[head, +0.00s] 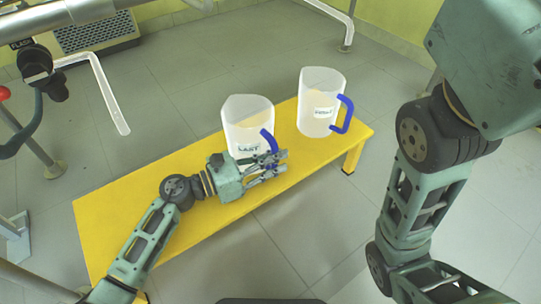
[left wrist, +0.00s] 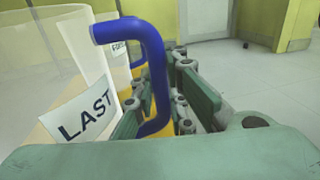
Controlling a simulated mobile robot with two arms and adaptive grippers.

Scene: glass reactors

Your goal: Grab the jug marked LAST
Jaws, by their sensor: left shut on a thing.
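The jug marked LAST (head: 246,115) is a translucent white jug with a blue handle, standing upright on the yellow bench (head: 118,208). Its label (left wrist: 86,120) and blue handle (left wrist: 148,45) are large in the left wrist view. My left gripper (head: 277,165) is at the handle's lower part, with its fingers shut on the handle. In the left wrist view the fingers (left wrist: 165,105) are on both sides of the handle. My right arm shows at the right of the head view, but its gripper is out of frame.
A second translucent jug (head: 316,100) with a blue handle and a label stands on the bench behind and right of the LAST jug. The bench's left part is bare. Metal pipes and frame parts (head: 105,92) stand at the left. Grey tiled floor surrounds the bench.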

